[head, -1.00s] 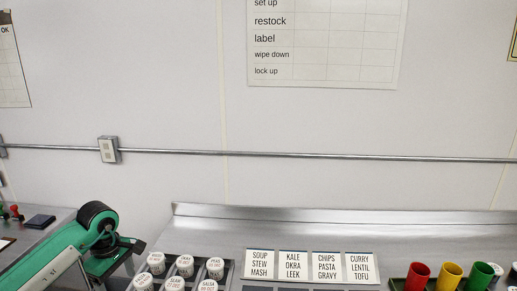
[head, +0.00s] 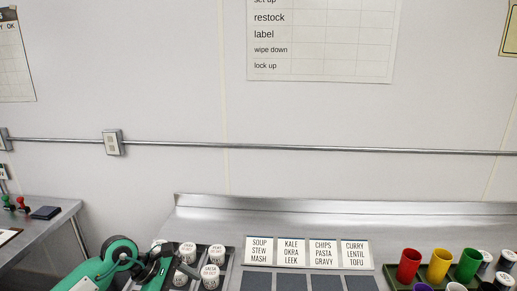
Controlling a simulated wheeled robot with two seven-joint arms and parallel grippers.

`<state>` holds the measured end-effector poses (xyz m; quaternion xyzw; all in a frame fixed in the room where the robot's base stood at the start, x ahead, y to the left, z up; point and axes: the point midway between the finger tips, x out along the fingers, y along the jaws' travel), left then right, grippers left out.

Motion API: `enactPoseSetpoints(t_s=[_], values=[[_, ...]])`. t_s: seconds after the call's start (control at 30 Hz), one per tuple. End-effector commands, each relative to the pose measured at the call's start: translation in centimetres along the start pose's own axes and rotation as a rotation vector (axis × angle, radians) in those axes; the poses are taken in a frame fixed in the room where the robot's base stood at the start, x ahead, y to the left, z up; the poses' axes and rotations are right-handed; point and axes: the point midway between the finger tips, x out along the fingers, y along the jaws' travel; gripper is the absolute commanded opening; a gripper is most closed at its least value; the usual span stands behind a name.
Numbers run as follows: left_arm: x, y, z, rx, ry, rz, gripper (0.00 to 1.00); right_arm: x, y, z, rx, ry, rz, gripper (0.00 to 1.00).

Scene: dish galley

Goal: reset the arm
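My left arm comes in at the lower left in green and black. My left gripper (head: 158,262) is at its black end, over the left part of the tray of white labelled containers (head: 210,272). It hides some of those containers. The view does not show whether its fingers are open or shut, or whether they touch anything. My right arm and gripper are not in view.
Several label cards (head: 291,252) stand in a row on the steel counter (head: 400,222), with dark squares before them. Red (head: 408,264), yellow (head: 439,264) and green (head: 467,264) cups stand in a tray at right. A side table (head: 50,236) holds stamps and a dark pad.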

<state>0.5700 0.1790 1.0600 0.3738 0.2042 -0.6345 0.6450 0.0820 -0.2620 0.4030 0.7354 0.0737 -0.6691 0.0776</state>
Motion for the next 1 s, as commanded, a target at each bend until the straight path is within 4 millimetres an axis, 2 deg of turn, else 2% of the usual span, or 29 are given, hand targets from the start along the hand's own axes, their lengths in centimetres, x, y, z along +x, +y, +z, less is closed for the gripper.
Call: enactPoseSetpoints(t_s=[0.03,0.1,0.2,0.33,0.47,0.57,0.67,0.77,0.87,1.0], values=[[1.2,-0.5,2.2,-0.045,-0.111,0.027,0.75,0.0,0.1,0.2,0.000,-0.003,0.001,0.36],[2.1,-0.8,5.4,-0.129,-0.278,0.075,0.75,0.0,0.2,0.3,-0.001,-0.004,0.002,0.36],[2.2,-0.9,9.5,-0.278,-0.517,0.134,0.75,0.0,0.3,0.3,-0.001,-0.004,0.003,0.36],[0.8,-0.6,13.2,-0.512,-0.813,0.200,0.75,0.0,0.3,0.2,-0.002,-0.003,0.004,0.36],[-1.6,0.1,14.7,-0.787,-1.093,0.253,0.75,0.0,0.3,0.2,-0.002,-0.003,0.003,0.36],[-3.5,0.6,14.2,-1.022,-1.293,0.290,0.75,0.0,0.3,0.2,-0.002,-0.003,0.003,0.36],[-5.2,0.8,12.4,-1.275,-1.477,0.324,0.75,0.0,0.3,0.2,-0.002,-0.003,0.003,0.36],[-6.1,0.5,9.5,-1.543,-1.642,0.360,0.75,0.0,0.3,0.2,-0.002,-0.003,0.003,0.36],[-6.3,-0.6,5.9,-1.826,-1.785,0.400,0.75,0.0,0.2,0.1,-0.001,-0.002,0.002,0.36],[-5.3,-3.6,0.5,-2.241,-1.941,0.473,0.75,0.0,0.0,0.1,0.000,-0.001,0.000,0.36]])
